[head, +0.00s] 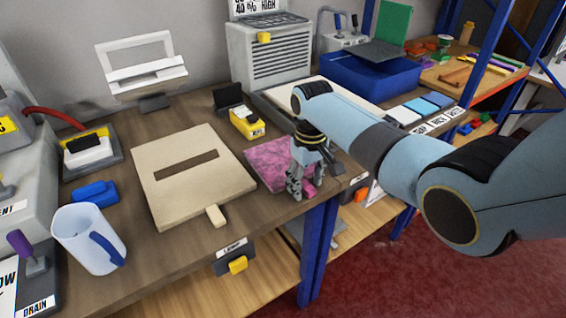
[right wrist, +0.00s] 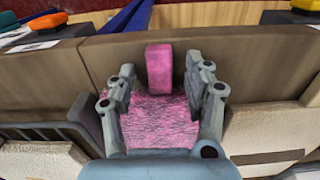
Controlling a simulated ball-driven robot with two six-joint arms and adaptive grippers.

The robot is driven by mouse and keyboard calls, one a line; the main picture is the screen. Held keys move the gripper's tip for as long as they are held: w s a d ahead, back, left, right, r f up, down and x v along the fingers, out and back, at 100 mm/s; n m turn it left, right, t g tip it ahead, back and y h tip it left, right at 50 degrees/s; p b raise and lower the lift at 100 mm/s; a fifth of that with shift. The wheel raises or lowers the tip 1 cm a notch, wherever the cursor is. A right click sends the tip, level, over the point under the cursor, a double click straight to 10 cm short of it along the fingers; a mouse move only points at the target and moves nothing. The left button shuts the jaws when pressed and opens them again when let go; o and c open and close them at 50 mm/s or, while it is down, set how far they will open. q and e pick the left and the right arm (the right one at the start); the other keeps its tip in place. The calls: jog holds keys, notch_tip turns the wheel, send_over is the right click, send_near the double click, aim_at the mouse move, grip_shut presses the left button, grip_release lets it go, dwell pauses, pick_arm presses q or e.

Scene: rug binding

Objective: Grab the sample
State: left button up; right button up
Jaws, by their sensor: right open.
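The sample is a pink, mottled flat square (head: 264,160) with a pink tab at its front edge, lying on the wooden bench near its front edge. In the right wrist view the sample (right wrist: 158,122) lies between and below the fingers, and its plain pink tab (right wrist: 159,67) stands out toward the bench edge. My right gripper (head: 299,191) points down over the sample's front right part. In the wrist view my right gripper (right wrist: 160,64) is open, with one finger on either side of the tab and visible gaps between. My left gripper is not in view.
A beige board with a slot (head: 215,191) lies left of the sample. A yellow device (head: 246,124) stands behind it. A clear jug (head: 88,240) and a blue block (head: 96,192) are at the left. A blue bin (head: 365,80) stands at the back right.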

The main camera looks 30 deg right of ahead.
grip_shut()
dwell(0.3)
